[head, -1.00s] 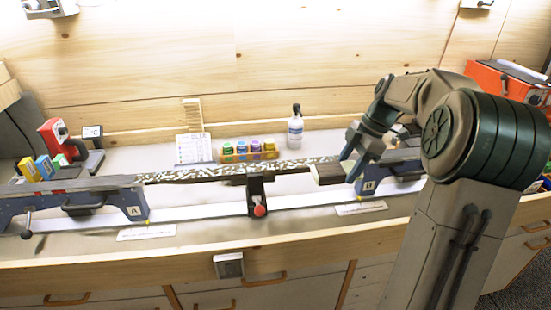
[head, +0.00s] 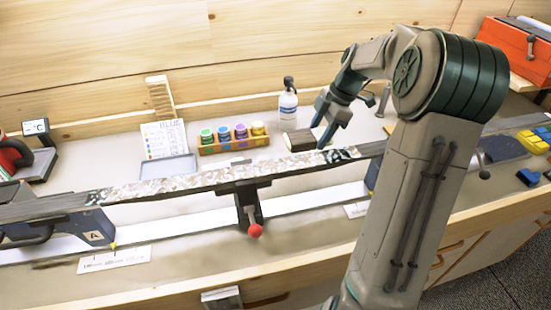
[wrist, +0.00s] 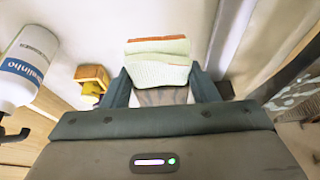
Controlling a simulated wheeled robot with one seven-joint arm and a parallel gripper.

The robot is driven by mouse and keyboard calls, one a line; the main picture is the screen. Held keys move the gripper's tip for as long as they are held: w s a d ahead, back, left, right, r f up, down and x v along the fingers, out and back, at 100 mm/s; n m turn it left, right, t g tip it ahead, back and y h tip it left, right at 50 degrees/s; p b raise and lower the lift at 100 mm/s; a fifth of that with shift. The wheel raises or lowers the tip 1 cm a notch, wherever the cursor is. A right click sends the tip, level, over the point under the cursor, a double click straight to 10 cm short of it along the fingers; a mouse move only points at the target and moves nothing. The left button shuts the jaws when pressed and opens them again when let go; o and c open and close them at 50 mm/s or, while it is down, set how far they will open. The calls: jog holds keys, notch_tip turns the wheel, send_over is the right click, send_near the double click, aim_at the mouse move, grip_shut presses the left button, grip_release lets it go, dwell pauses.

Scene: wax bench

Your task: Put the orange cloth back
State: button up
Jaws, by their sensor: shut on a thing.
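My gripper (head: 326,122) is shut on a small block (head: 301,140) with a dark top and a pale side. It is held behind the ski, just right of the white bottle. In the wrist view the block (wrist: 160,75) sits between the two fingers (wrist: 163,90). It shows a pale ribbed face, a dark grained part near me and an orange-tan edge. I cannot tell whether it touches the bench. No separate orange cloth can be made out in either view.
The speckled ski (head: 185,184) lies across the clamps in front. Behind it stand the white bottle (head: 288,106), a rack of small jars (head: 233,147) and a shallow tray (head: 168,169). An orange toolbox (head: 515,50) is at the far right.

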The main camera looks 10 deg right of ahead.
jog(key=w+a+f, duration=0.1)
jog(key=a+f, duration=0.1)
jog(key=a, duration=0.1)
jog(key=w+a+f+p, duration=0.1)
jog(key=a+f, duration=0.1)
jog(key=a, duration=0.1)
jog(key=w+a+f, duration=0.1)
jog(key=w+a, duration=0.1)
jog(key=a, duration=0.1)
jog(key=shift+w+f+p, duration=0.1)
jog(key=shift+f+p, duration=0.25)
jog(key=shift+f, duration=0.05)
jog(key=shift+a+f, duration=0.15)
jog(key=shift+f+p, duration=0.45)
jog(key=shift+f, duration=1.55)
jog(key=o, duration=0.5)
jog(key=shift+f, duration=0.1)
jog(key=o, duration=0.5)
jog(key=shift+c, duration=0.2)
jog(key=shift+r, duration=0.2)
